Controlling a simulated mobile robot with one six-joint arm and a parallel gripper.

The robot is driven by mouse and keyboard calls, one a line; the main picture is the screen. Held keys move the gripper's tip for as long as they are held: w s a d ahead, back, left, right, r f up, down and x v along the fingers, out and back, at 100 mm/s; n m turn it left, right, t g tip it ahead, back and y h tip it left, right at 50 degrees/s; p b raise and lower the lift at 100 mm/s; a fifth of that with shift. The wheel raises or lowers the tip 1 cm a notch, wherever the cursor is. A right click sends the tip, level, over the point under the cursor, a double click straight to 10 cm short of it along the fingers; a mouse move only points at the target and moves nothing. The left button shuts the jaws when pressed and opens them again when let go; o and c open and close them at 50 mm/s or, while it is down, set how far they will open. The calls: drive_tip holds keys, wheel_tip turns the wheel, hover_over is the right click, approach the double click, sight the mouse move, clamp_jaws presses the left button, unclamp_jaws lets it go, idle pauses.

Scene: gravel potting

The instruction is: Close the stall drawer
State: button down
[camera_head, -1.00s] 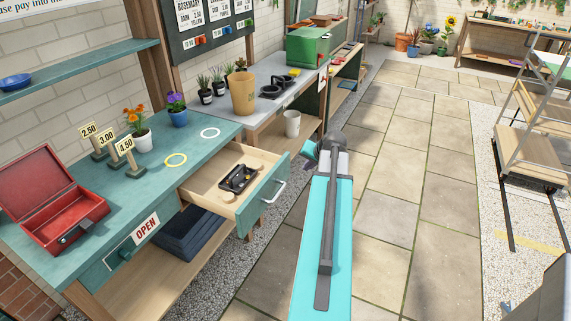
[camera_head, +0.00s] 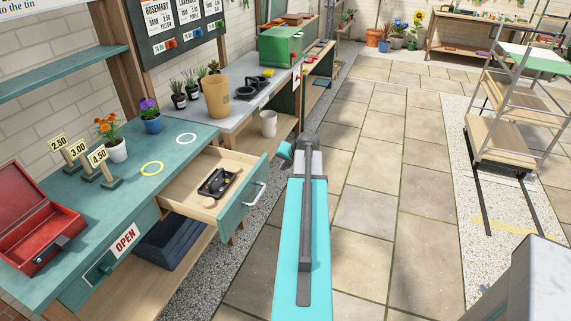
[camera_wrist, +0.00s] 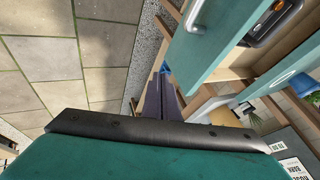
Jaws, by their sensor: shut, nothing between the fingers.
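The stall drawer (camera_head: 236,214) stands pulled out from the teal stall counter (camera_head: 80,240), with a pale wooden inside, a teal front and a silver handle (camera_head: 257,193). A black tray (camera_head: 218,183) with small items lies in it. In the wrist view the teal drawer front (camera_wrist: 222,42) and its handle (camera_wrist: 197,12) show at the upper right. My gripper (camera_wrist: 160,78) is shut and empty, beside the drawer front; I cannot tell whether it touches. In the head view my arm hides most of the gripper, near the drawer's far front corner.
A red cash box (camera_head: 38,232), price signs, potted flowers and a yellow ring (camera_head: 152,168) are on the counter. Paving to the right is free, up to a shelf trolley (camera_head: 510,140).

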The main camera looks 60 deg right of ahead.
drive_tip(key=p, duration=0.2)
approach(267, 172)
wheel_tip(267, 172, down, 3)
drive_tip(key=s+d, duration=0.1)
drive_tip(key=d, duration=0.1)
drive_tip(key=shift+w+a+f+p, duration=0.1)
drive_tip(key=shift+w+a+p, duration=0.15)
drive_tip(key=shift+w, duration=0.6)
drive_tip(key=shift+w+a+f+p, duration=0.15)
drive_tip(key=shift+w+p, duration=0.2)
drive_tip(key=shift+w, duration=0.45)
drive_tip(key=shift+r, duration=0.1)
drive_tip(key=shift+d, duration=0.1)
